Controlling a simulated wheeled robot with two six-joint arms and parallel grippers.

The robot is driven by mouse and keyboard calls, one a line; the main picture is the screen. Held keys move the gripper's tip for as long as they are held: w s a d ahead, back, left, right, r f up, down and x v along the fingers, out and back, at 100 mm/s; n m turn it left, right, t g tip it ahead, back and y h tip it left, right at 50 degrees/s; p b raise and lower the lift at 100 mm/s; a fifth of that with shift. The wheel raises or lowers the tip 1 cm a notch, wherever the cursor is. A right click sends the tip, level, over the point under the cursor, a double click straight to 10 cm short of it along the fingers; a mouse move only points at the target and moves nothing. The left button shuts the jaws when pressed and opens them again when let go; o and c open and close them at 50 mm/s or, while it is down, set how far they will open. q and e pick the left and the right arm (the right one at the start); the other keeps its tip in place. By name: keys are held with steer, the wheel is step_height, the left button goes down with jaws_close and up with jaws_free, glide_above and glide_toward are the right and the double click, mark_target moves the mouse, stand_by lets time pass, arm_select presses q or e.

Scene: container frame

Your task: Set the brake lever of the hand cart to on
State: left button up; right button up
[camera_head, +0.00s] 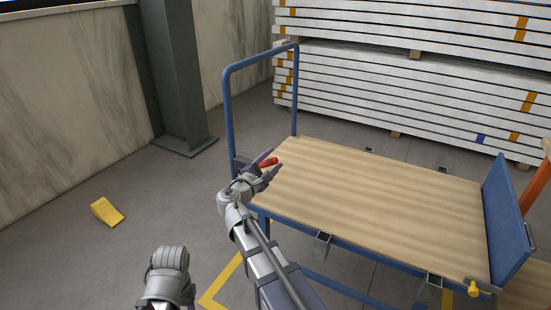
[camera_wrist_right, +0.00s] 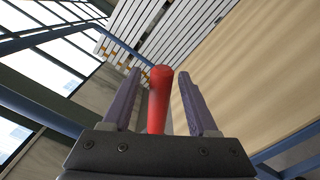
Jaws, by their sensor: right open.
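The hand cart has a wooden deck (camera_head: 370,200) and a blue tube push handle (camera_head: 226,110) at its left end. The red brake lever (camera_head: 269,162) is by the foot of that handle, at the deck's left edge. My right gripper (camera_head: 271,163) is open, with its fingers on either side of the lever. In the right wrist view the red lever (camera_wrist_right: 160,92) stands between the two open fingers (camera_wrist_right: 157,98), with a gap visible on each side. The lever's pivot is hidden behind the gripper body. My left gripper does not show.
A yellow wedge (camera_head: 107,211) lies on the floor at the left. A green steel column (camera_head: 170,75) and stacked white boards (camera_head: 400,90) stand behind. A blue end board (camera_head: 506,220) is at the cart's right end. Floor left of the cart is mostly clear.

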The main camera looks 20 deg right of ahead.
steer(key=shift+v, duration=2.75)
steer(key=s+a+f+m+g+y, duration=0.35)
steer(key=s+f, duration=0.25)
steer(key=f, duration=0.2)
steer(key=s+a+f+m+g+y, duration=0.3)
steer(key=s+f+m, duration=0.15)
steer(key=f, duration=0.35)
steer(key=s+a+f+m+g+y, duration=0.2)
steer(key=s+a+f+g+y, duration=0.35)
steer(key=s+a, duration=0.65)
step_height(320, 180, up, 33)
steer(key=y+p, duration=0.1)
steer(key=p, duration=3.2)
steer(key=shift+s+a+t, duration=0.4)
